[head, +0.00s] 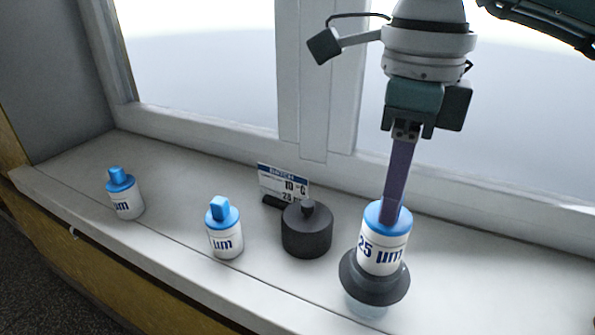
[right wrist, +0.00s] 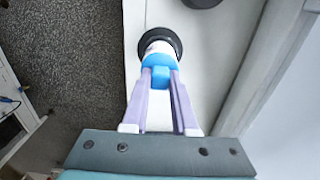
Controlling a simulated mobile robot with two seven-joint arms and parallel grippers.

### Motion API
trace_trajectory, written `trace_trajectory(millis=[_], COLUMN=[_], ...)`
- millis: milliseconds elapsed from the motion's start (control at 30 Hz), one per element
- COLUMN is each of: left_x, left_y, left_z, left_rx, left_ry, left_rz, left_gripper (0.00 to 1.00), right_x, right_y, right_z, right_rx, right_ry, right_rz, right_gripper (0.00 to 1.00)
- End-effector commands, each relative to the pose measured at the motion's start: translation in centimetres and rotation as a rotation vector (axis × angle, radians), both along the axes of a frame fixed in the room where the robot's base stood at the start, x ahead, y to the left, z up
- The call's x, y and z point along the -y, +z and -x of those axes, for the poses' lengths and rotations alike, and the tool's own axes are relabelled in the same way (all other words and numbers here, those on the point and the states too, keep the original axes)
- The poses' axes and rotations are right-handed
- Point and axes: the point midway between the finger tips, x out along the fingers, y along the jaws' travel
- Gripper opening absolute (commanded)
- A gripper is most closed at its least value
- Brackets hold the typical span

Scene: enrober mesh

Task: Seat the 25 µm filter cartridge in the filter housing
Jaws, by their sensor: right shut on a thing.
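The 25 µm filter cartridge (head: 382,252) is a white cylinder with a blue cap, upright in the head view. My right gripper (head: 391,212) is shut on the grip of its blue cap from above. The filter housing (head: 373,288) has a dark collar over a clear bowl and stands on the sill. The cartridge's lower end is at the collar's opening; how deep it sits is hidden. In the right wrist view the fingers (right wrist: 161,75) flank the blue cap (right wrist: 160,60), with the dark collar (right wrist: 160,35) around the cartridge beyond. My left gripper is not in view.
Two other blue-capped cartridges stand to the left, one at far left (head: 125,200) and one nearer (head: 225,238). A dark knobbed lid (head: 306,235) lies just left of the housing. A label card (head: 283,182) stands behind it, near the window frame. The sill's front edge is close.

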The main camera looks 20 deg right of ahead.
Motion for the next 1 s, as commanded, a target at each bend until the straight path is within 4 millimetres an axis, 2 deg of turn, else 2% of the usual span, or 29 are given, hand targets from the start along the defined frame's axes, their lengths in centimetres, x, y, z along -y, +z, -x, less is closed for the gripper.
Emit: trace_trajectory(millis=[33, 300, 400, 600, 1000], left_x=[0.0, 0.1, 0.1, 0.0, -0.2], left_y=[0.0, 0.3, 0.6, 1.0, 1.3], left_z=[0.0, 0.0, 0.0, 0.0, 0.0], left_rx=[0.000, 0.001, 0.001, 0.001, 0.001], left_ry=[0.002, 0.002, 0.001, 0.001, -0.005], left_rz=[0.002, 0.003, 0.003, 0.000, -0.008], left_gripper=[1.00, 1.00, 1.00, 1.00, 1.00], right_x=[0.0, 0.0, 0.1, 0.0, 0.0], right_y=[1.3, 8.2, 10.1, 11.7, 11.9], right_z=[-0.2, -0.1, -0.1, 0.0, 0.0], right_rx=[0.007, 0.008, 0.004, 0.001, -0.002], right_ry=[0.002, -0.001, 0.000, 0.001, -0.001], right_rz=[0.001, 0.001, 0.002, 0.001, -0.001], right_gripper=[0.00, 0.00, 0.00, 0.00, 0.00])
